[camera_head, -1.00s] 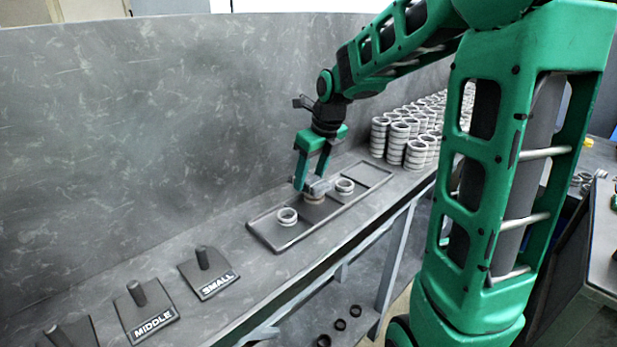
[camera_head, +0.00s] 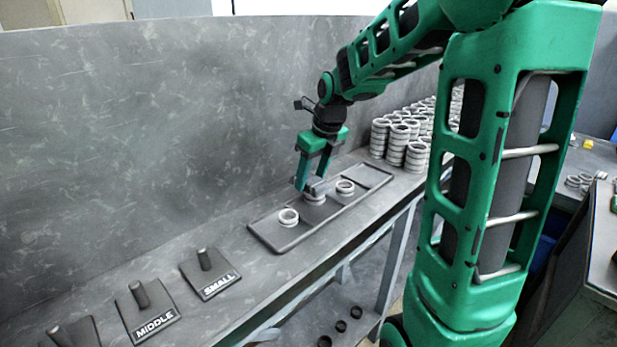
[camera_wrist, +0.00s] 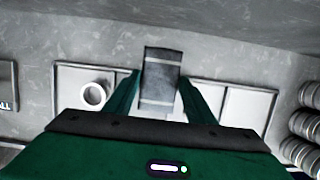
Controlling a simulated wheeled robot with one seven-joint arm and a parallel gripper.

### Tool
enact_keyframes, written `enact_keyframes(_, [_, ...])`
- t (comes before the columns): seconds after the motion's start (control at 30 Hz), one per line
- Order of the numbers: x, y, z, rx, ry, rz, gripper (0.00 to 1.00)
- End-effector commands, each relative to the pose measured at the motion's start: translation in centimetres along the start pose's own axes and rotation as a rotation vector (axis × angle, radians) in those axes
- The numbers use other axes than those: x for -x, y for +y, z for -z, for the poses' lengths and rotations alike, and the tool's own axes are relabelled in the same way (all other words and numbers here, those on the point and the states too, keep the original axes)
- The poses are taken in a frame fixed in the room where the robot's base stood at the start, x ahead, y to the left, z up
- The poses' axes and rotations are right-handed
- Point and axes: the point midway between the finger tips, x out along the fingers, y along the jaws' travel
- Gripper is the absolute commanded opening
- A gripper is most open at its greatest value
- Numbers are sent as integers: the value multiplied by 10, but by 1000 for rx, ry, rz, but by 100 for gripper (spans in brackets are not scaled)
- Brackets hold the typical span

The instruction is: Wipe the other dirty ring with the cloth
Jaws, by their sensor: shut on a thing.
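My gripper (camera_head: 311,184) is shut on a small grey cloth (camera_wrist: 161,78) and points down over the middle of the long tray (camera_head: 268,241). The cloth, a grey block-like piece, is right on or just above the middle ring (camera_head: 314,199), which it partly hides. The visible part of that ring looks pale grey. A left ring (camera_head: 288,217) stands on the tray; it also shows in the wrist view (camera_wrist: 94,95). A right ring (camera_head: 345,188) stands to the right of my gripper. Both look pale; I cannot make out dirt on them.
Stacks of rings (camera_head: 392,140) stand at the bench's far end. Pegs on plates marked SMALL (camera_head: 210,274) and MIDDLE (camera_head: 150,312) stand at the near left. A tall grey wall (camera_head: 130,130) runs behind the bench. Bench space between tray and pegs is clear.

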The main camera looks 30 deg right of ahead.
Motion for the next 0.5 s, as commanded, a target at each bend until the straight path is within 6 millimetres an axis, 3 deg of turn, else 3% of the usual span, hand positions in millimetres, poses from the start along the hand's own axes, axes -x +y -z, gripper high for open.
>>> enact_keyframes(0.1, [21,0,-7,2,-6,2,17])
enact_keyframes(0.5, [54,-2,-15,-2,-3,2,17])
